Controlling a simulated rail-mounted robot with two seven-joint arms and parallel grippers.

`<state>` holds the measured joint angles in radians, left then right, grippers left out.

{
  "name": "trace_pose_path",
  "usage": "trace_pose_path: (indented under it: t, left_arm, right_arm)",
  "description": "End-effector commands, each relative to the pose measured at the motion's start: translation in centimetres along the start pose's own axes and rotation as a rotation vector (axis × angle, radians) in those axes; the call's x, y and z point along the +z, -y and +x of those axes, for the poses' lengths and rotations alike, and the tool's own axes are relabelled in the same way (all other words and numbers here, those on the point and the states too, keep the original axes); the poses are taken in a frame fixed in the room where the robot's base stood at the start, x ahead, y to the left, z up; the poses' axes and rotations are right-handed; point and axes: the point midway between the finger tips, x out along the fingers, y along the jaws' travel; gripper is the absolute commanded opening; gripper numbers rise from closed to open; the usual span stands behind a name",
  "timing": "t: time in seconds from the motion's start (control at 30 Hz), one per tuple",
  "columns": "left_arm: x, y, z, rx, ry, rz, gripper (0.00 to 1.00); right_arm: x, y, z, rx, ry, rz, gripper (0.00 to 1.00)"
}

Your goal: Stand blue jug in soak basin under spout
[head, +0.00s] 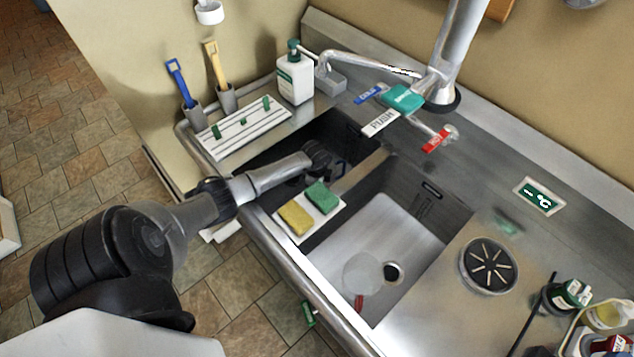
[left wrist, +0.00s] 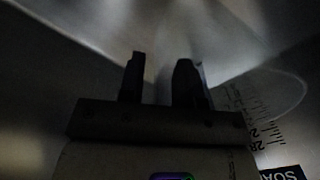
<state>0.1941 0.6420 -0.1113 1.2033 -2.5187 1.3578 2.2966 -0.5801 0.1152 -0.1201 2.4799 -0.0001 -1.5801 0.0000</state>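My left gripper (head: 320,155) is low inside the dark left basin (head: 268,160), partly in shadow. In the left wrist view, its two dark fingers (left wrist: 160,82) stand apart, with no object clearly seen between them. A small dark-blue edge (head: 341,167) shows beside the gripper in the head view; it may be part of the blue jug, but the jug's body cannot be made out. A scale and a cut-off label starting "SOA" (left wrist: 282,173) show on the basin wall. The chrome spout (head: 360,64) reaches left from the tap column. My right gripper is not in view.
A tray with a yellow sponge (head: 295,217) and a green sponge (head: 322,196) sits at the front rim. The right basin (head: 400,225) holds a clear round item (head: 362,272). A soap bottle (head: 294,78), white rack (head: 243,128) and two brushes stand at the back left.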

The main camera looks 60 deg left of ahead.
Motion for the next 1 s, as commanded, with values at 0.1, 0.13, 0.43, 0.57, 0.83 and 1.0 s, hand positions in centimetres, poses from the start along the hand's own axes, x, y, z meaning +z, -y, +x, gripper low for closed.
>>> trace_pose_path:
  t: [0.1,0.13,0.43,0.57,0.83,1.0]
  left_arm:
    - [0.0,0.0,-0.5,0.0,0.0,0.0,0.31]
    - [0.0,0.1,-0.6,-0.001,0.0,0.001,0.31]
    - [0.0,0.1,-5.5,-0.005,-0.001,0.003,0.31]
    - [0.1,0.1,-7.8,-0.004,0.0,0.002,0.31]
    - [0.0,0.1,-11.2,-0.002,0.0,0.0,0.31]
    - [0.0,0.0,-12.1,0.0,0.0,-0.001,0.31]
  right_arm:
    - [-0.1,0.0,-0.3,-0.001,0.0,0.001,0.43]
    - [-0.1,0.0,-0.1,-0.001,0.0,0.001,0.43]
    - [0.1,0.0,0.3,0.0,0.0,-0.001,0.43]
    - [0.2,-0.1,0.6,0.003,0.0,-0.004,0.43]
    - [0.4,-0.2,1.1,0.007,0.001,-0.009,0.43]
    - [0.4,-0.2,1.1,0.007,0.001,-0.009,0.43]
